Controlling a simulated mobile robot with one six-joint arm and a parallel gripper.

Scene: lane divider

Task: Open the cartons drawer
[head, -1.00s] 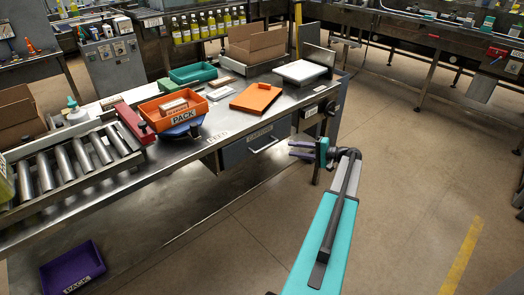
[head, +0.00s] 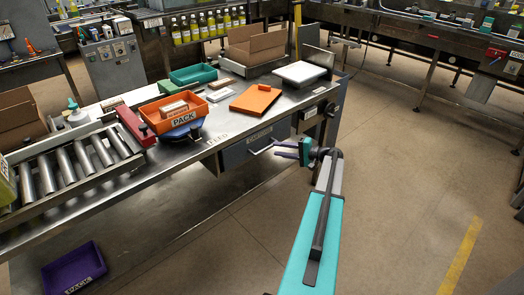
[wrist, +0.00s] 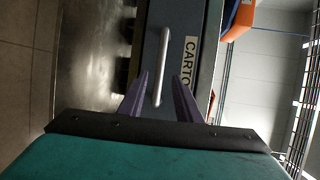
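The cartons drawer (head: 236,156) is a blue-grey drawer under the steel table; its front looks flush, so it appears closed. Its label shows partly as "CARTO" in the wrist view, on the drawer front (wrist: 207,62). A pale bar handle (head: 261,150) runs across the front; it also shows in the wrist view (wrist: 160,65). My gripper (head: 276,148) is open, its purple fingers pointing at the handle from the right. In the wrist view the handle lies between the two open fingers (wrist: 161,80), not gripped. I cannot tell whether the fingertips reach past the bar.
The table (head: 215,134) carries an orange tray (head: 174,110), an orange board (head: 256,99), and a white flat box (head: 300,74). A purple bin (head: 74,268) stands low at the left. A roller conveyor (head: 72,165) is at the left. The floor in front of the drawer is clear.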

